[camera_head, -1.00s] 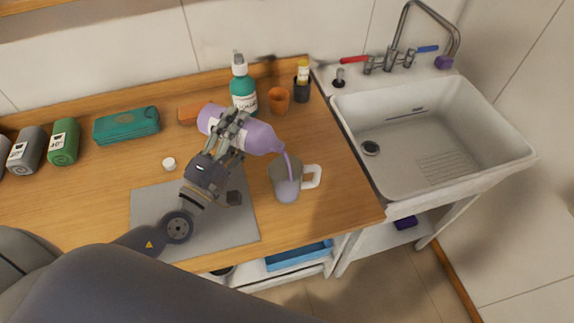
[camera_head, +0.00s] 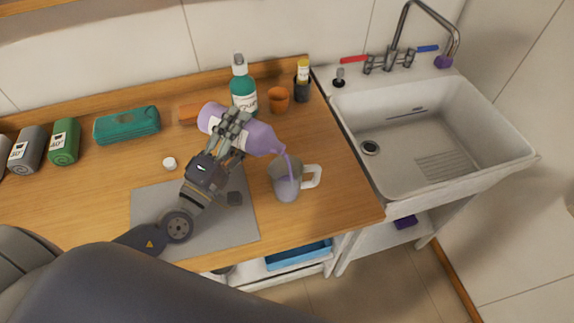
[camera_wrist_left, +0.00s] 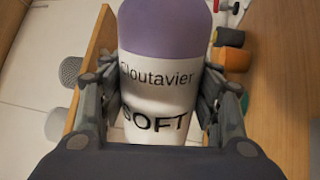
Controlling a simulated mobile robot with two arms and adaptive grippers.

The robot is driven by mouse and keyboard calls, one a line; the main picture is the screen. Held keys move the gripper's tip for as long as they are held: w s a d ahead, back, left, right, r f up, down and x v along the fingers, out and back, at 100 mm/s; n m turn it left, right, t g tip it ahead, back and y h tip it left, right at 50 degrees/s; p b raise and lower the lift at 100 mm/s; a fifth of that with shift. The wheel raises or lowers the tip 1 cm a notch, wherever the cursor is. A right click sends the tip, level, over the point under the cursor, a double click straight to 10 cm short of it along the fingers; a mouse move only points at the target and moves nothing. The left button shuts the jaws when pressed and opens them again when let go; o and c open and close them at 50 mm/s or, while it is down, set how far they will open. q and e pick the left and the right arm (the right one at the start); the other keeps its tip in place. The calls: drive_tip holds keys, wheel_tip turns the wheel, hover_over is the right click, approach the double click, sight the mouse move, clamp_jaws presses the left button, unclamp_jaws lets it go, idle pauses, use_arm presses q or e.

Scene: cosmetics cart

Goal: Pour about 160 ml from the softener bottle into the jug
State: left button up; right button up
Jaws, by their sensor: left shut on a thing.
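The softener bottle (camera_head: 255,138) is purple with a white label. My left gripper (camera_head: 233,130) is shut around it and holds it tipped over, neck to the right, above the counter. In the left wrist view the bottle (camera_wrist_left: 165,75) sits between both fingers, with "SOFT" on its label. A purple stream runs from its mouth into the jug (camera_head: 288,179). The jug is clear, stands upright on the counter and has a pale handle on its right. Purple liquid shows inside it; I cannot read the level. My right gripper is not in view.
A white cap (camera_head: 169,163) lies on the counter left of my gripper. A teal pump bottle (camera_head: 243,88), an orange cup (camera_head: 279,99) and a dark cup (camera_head: 302,90) stand behind. A grey mat (camera_head: 240,225) lies in front. The sink (camera_head: 430,140) is to the right.

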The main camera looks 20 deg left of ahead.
use_arm(q)
drive_tip(key=shift+r+m, duration=0.1)
drive_tip(key=shift+m, duration=0.5)
idle(1.1)
drive_tip(key=shift+d+r+p, duration=0.1)
drive_tip(key=shift+r+p, duration=0.05)
drive_tip(key=shift+p, duration=0.25)
